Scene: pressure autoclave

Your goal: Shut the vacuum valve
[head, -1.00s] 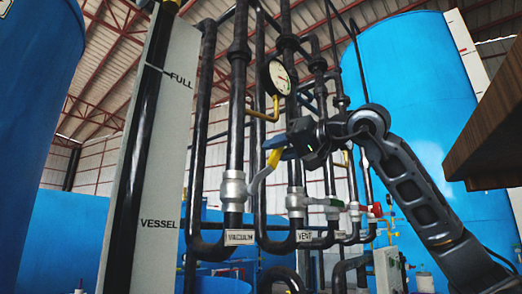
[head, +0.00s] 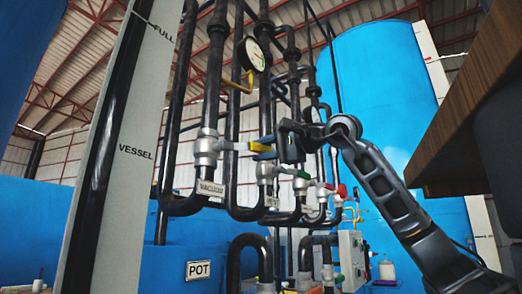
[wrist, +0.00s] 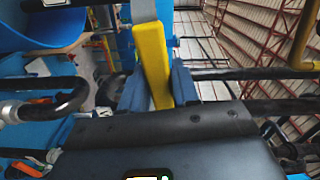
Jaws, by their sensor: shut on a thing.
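The vacuum valve (head: 206,147) is a silver body on a black pipe, above a tag reading VACUUM (head: 210,188). Its lever, grey with a yellow grip (head: 259,147), points right from the body, close to level and across the upright pipe. My gripper (head: 268,152) is at the lever's outer end, with its blue fingers around the yellow grip. In the wrist view the yellow grip (wrist: 151,58) sits between the two blue fingers (wrist: 157,90), which are shut on it.
Other valves with green and red handles stand right of and below the lever, the nearest being the green one (head: 301,174). A pressure gauge (head: 252,55) hangs above. A white VESSEL level board (head: 130,110) stands at left, and a brown wooden edge (head: 450,130) at right.

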